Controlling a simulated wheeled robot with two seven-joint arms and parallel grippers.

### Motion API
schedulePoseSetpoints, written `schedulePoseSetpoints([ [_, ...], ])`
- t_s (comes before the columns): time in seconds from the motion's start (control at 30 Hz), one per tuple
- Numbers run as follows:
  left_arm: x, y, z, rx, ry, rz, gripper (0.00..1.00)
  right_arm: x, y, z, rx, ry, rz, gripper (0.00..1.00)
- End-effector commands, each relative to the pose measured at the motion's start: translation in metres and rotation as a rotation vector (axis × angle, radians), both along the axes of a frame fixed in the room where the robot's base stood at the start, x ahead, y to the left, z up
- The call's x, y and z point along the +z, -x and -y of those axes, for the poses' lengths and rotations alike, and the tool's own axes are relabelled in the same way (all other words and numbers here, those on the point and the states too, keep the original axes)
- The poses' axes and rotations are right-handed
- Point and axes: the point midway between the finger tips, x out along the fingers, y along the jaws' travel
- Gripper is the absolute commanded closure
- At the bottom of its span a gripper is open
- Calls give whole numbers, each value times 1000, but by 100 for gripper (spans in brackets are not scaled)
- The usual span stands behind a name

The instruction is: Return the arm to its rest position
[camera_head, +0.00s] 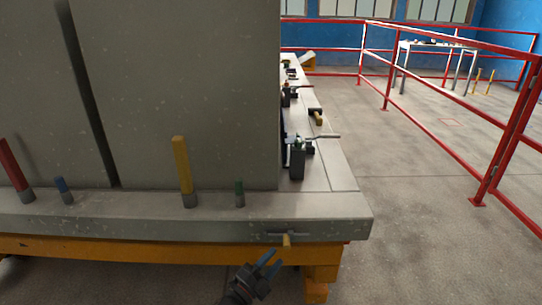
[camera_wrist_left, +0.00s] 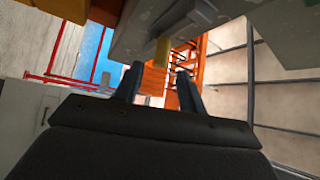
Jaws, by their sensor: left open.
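My left gripper (camera_head: 268,262) is low at the front of the mould table, just below its front edge. Its two blue fingers stand apart with nothing between them. A small yellow-ended piece (camera_head: 287,240) juts from the table's front face, just above and right of the fingertips. In the left wrist view the open fingers (camera_wrist_left: 158,85) point toward a yellow piece (camera_wrist_left: 162,52) under a grey body; a gap to it seems to remain, but I cannot tell how wide. My right gripper is not in view.
The grey mould table (camera_head: 330,222) on an orange frame (camera_head: 150,250) fills the left. Red, blue, yellow (camera_head: 181,165) and green pegs stand along its front edge. Clamps (camera_head: 298,155) line its right side. Red railings (camera_head: 440,130) stand at right, with clear floor between.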

Motion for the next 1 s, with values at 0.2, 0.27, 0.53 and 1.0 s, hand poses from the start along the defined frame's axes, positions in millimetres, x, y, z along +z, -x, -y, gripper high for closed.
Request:
schedulePoseSetpoints([
  [0.2,-22,-18,-14,95,17,-167,60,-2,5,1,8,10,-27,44],
  [0.27,-32,-25,-22,146,25,-246,60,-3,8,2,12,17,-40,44],
  [0.53,-50,-38,-64,392,114,-596,60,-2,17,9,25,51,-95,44],
  [1.0,-42,42,-125,772,344,-1227,60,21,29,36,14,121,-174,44],
])
